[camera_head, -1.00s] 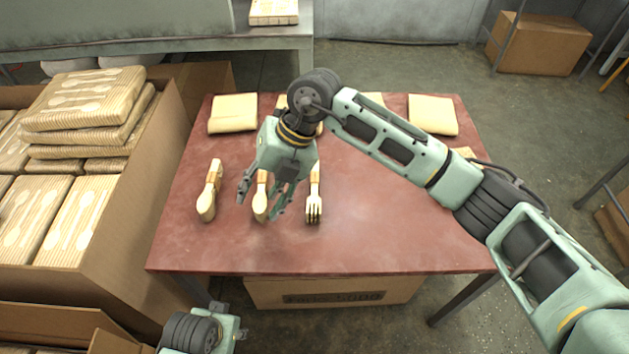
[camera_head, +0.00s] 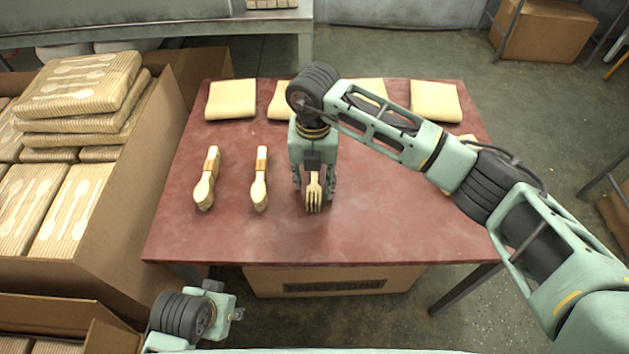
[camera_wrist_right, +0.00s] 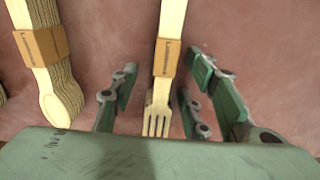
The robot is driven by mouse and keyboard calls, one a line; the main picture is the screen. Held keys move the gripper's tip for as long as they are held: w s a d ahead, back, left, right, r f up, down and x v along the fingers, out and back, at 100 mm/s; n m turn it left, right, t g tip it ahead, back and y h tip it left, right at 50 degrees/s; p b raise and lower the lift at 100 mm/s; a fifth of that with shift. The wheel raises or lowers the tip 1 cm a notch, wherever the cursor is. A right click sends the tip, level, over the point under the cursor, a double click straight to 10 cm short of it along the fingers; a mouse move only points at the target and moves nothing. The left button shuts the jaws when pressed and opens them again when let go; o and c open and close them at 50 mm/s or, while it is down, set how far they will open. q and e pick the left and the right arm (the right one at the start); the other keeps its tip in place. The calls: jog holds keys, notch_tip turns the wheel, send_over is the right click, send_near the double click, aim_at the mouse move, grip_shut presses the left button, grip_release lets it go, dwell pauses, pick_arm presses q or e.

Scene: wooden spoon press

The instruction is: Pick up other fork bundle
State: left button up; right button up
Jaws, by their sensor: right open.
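A wooden fork bundle (camera_head: 313,196) with a brown paper band lies on the red table (camera_head: 400,235), tines toward me. In the right wrist view the fork bundle (camera_wrist_right: 170,50) runs between the fingers. My right gripper (camera_head: 314,192) is open, with its fingers on either side of the bundle; I cannot tell whether they touch it. Two spoon bundles, one in the middle (camera_head: 260,185) and one at the left (camera_head: 206,185), lie to the left of the fork bundle. My left gripper (camera_head: 238,314) is in front of the table, and its fingers are not clear.
Several folded cream packs, such as one at the left (camera_head: 232,100) and one at the right (camera_head: 435,101), lie along the far edge. A cardboard box (camera_head: 130,180) of packaged spoons stands left of the table. Another carton (camera_head: 330,284) is under the front edge.

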grip_shut()
dwell(0.4)
